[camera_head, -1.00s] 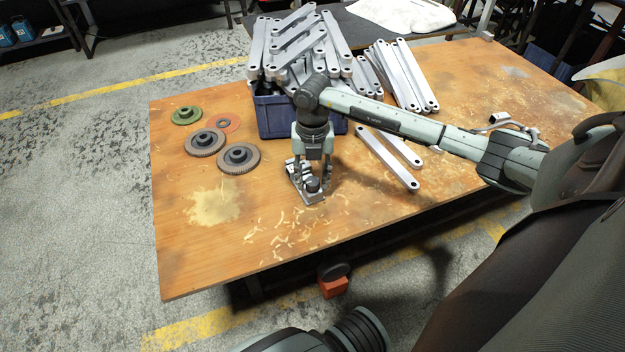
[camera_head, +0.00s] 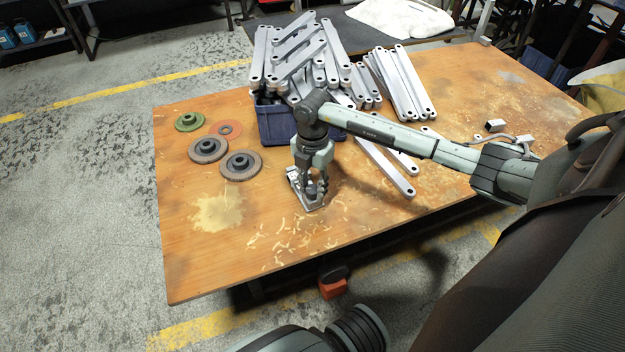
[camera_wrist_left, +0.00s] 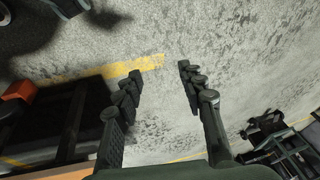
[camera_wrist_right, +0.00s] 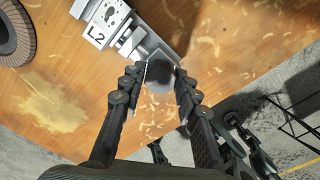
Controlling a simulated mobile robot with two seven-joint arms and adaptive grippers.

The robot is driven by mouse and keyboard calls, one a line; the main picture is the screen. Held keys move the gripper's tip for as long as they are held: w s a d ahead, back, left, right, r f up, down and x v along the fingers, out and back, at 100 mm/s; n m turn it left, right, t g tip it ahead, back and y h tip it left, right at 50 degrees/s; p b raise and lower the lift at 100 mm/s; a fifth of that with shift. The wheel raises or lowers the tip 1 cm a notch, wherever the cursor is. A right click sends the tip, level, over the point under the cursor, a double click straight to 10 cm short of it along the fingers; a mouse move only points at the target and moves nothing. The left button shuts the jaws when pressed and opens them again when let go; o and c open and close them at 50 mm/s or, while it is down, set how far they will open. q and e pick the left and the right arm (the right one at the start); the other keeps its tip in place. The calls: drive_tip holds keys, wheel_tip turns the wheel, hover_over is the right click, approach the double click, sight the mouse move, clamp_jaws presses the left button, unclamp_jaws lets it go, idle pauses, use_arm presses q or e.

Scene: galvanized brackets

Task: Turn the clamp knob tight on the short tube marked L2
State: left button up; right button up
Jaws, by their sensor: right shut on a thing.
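A metal clamp fixture (camera_head: 297,177) stands on the wooden table near its front edge. In the right wrist view a white plate marked L2 (camera_wrist_right: 96,35) shows on it, beside a short light tube (camera_wrist_right: 128,42). A dark round knob (camera_wrist_right: 159,73) lies at the fixture's near end. My right gripper (camera_wrist_right: 161,88) points down over this end and is shut on the knob, one finger on each side; it also shows in the head view (camera_head: 317,192). My left gripper (camera_wrist_left: 160,75) is open and empty above the concrete floor, away from the table.
A blue crate (camera_head: 276,124) heaped with galvanized brackets (camera_head: 300,55) stands behind my right gripper. More brackets (camera_head: 385,165) lie to its right. Grinding discs (camera_head: 240,165) lie at the left. Wood shavings cover the bare table (camera_head: 225,250) at the front.

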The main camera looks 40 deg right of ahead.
drive_tip(key=m+p, duration=0.2)
drive_tip(key=m, duration=0.2)
drive_tip(key=shift+r+m+p, duration=0.3)
drive_tip(key=shift+m+p, duration=0.1)
drive_tip(key=m, duration=0.1)
drive_tip(key=m+p, duration=0.1)
drive_tip(key=m, duration=0.1)
drive_tip(key=shift+f, duration=0.25)
drive_tip(key=m, duration=0.3)
drive_tip(key=o, duration=1.1)
use_arm(q)
drive_tip(key=s+f+g, duration=0.1)
drive_tip(key=s+f, duration=0.3)
drive_tip(key=f, duration=0.8)
drive_tip(key=shift+a, duration=0.4)
